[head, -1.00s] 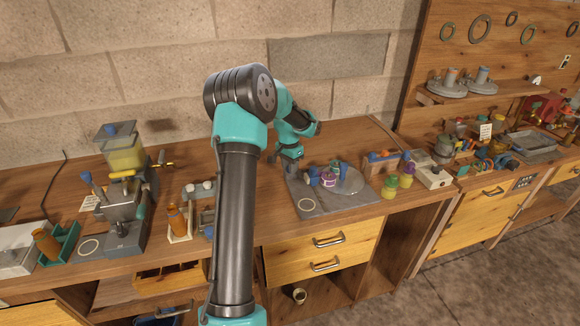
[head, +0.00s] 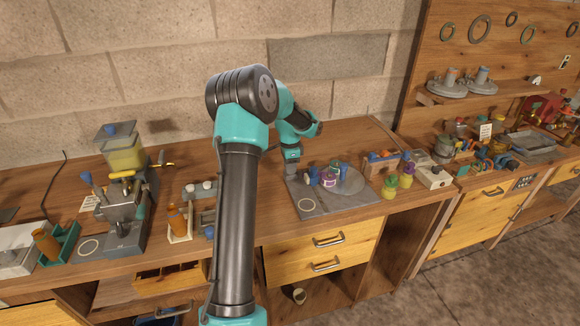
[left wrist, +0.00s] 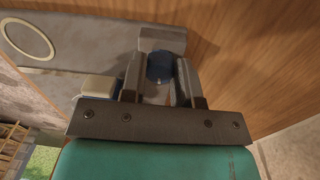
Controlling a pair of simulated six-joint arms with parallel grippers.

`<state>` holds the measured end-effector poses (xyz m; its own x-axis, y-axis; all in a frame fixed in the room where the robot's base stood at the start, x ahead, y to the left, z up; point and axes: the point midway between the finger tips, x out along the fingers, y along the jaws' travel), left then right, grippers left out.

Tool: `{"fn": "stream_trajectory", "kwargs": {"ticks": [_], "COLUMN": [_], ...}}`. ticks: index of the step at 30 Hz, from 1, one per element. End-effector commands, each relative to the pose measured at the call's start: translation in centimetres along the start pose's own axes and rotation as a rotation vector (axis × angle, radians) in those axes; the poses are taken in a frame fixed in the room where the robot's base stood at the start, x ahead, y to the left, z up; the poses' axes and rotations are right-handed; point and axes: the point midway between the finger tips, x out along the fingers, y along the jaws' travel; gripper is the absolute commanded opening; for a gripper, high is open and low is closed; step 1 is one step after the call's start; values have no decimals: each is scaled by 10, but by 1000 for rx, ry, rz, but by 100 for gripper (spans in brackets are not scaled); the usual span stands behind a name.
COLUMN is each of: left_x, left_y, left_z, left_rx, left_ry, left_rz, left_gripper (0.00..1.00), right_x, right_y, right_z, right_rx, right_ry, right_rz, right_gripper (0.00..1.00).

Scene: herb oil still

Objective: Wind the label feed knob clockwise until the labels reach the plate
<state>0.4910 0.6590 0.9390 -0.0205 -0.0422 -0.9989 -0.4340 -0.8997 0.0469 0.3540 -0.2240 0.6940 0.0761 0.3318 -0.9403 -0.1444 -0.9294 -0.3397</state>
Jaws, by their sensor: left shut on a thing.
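The label feed stands on a grey base board (head: 318,205) on the bench in the head view. It carries a purple-and-white label roll (head: 328,180) and a round grey plate (head: 352,182). My left gripper (head: 291,170) is at the board's back left corner, its fingertips small and hard to make out there. In the left wrist view the left gripper (left wrist: 160,85) has its two fingers on either side of a round blue knob (left wrist: 160,66), closed on it. The label ends cannot be made out. My right gripper is in neither view.
Yellow and purple jars (head: 390,192) and a small white box (head: 434,177) stand right of the board. A press with a yellow hopper (head: 124,155) stands at the left, with an amber bottle (head: 177,222) near it. My left arm hides part of the bench.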

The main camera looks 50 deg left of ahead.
Motion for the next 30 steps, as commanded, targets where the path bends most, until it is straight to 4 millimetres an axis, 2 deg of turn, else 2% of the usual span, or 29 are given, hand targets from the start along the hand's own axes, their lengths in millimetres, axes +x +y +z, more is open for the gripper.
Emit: {"fn": "stream_trajectory", "kwargs": {"ticks": [7, 8, 16, 25, 30], "left_x": [-1, -1, 0, -2, -16], "left_y": [0, 0, 0, 0, 0], "left_z": [0, 0, 0, 0, 0], "left_rx": [-1, -1, -1, -2, -2], "left_ry": [1, 1, 0, 0, 1], "left_rz": [-2, -2, -1, -1, -2], "left_gripper": [5, 30, 54, 54, 54], "right_x": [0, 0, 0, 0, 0], "right_y": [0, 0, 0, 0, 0], "right_z": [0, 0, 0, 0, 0], "right_rx": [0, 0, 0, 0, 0], "right_ry": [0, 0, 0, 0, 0], "right_rz": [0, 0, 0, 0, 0], "right_gripper": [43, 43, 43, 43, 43]}}
